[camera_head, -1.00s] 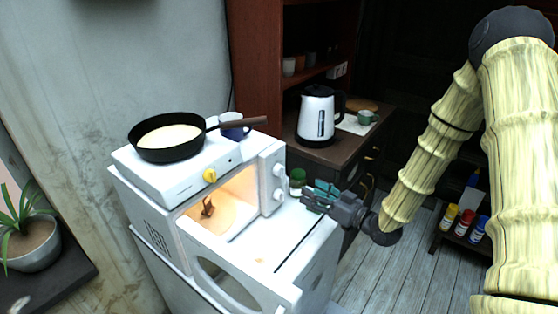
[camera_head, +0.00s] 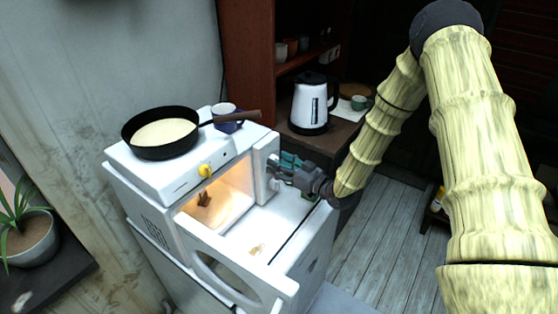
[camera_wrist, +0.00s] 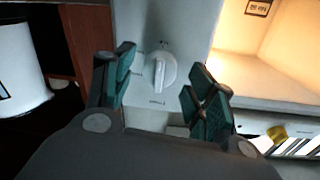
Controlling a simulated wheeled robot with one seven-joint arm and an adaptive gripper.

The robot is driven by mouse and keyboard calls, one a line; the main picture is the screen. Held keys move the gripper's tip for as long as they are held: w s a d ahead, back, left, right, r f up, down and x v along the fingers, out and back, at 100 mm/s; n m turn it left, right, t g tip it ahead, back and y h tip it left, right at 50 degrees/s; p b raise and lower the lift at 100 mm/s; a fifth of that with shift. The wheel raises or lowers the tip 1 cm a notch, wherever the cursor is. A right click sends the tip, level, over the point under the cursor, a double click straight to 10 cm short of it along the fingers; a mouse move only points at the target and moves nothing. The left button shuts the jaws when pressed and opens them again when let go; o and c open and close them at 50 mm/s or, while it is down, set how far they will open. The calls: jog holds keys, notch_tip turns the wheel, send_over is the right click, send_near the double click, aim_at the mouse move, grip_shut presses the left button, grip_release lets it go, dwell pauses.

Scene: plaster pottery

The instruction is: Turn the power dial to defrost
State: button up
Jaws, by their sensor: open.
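The white microwave (camera_head: 155,213) stands with its door open (camera_head: 230,280) and its cavity lit. Its control panel (camera_head: 264,170) is right of the cavity. In the wrist view, a white round dial (camera_wrist: 158,70) with a raised grip bar sits on the panel, with small marks around it too blurred to read. I cannot tell whether it is the power dial. My gripper (camera_head: 278,172) is open in front of the panel. In the wrist view, the green finger pads (camera_wrist: 162,90) stand either side of the dial, apart from it. The other dial is not clearly visible.
On the microwave is a white hotplate (camera_head: 150,185) with a yellow knob (camera_head: 205,171), carrying a black pan (camera_head: 165,133). A kettle (camera_head: 311,103) and green cup (camera_head: 359,102) are on the dark cabinet.

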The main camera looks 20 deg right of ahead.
jog(key=shift+w+a, duration=0.15)
jog(key=shift+w, duration=0.15)
jog(key=shift+c, duration=0.5)
jog(key=c, duration=0.9)
jog(key=shift+c, duration=0.2)
